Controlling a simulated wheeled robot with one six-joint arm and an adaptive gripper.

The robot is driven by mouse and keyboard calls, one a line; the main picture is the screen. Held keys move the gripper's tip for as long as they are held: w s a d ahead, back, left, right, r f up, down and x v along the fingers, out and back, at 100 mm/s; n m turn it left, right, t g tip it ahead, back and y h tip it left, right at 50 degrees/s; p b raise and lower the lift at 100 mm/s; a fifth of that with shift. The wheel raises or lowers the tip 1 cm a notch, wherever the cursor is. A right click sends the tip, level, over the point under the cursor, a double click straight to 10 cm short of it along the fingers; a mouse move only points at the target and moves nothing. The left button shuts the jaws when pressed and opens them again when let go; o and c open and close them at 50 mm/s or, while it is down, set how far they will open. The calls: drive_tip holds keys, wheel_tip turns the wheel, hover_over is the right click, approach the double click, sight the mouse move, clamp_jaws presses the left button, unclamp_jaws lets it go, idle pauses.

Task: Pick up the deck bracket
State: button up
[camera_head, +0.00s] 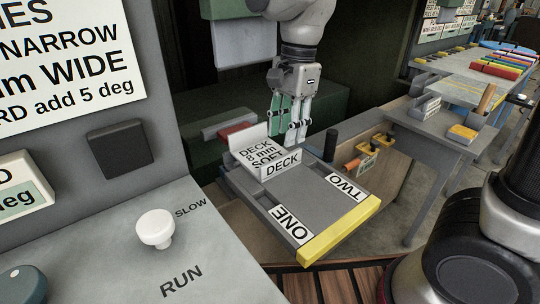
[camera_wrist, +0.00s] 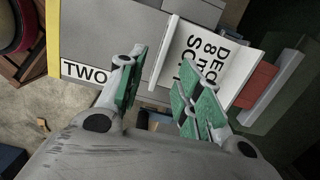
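The deck bracket (camera_head: 248,162) is a pale angled piece labelled "DECK 8 mm SOFT". It sits at the far left end of a grey tray (camera_head: 318,196) marked ONE and TWO. In the wrist view the bracket's lettered plate (camera_wrist: 225,58) lies right of a thin upright grey flange. My gripper (camera_head: 291,138) points down over the bracket's right end. It also shows in the wrist view (camera_wrist: 163,72), its green-padded fingers apart, with the flange's end near the gap between them. Whether they touch the bracket I cannot tell. Nothing is held.
A red block (camera_head: 236,128) and a grey bar lie behind the bracket. A dark post (camera_head: 331,145) stands at the tray's right. The tray's front has a yellow edge (camera_head: 340,230). A grey console with a white knob (camera_head: 155,228) is at left. The tray's middle is clear.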

sight(281, 157)
drive_tip(key=f, duration=0.5)
drive_tip(key=a+f, duration=0.1)
drive_tip(key=f, duration=0.1)
drive_tip(key=shift+s+f, duration=0.15)
drive_tip(key=shift+f, duration=0.25)
drive_tip(key=shift+c, duration=0.4)
clamp_jaws()
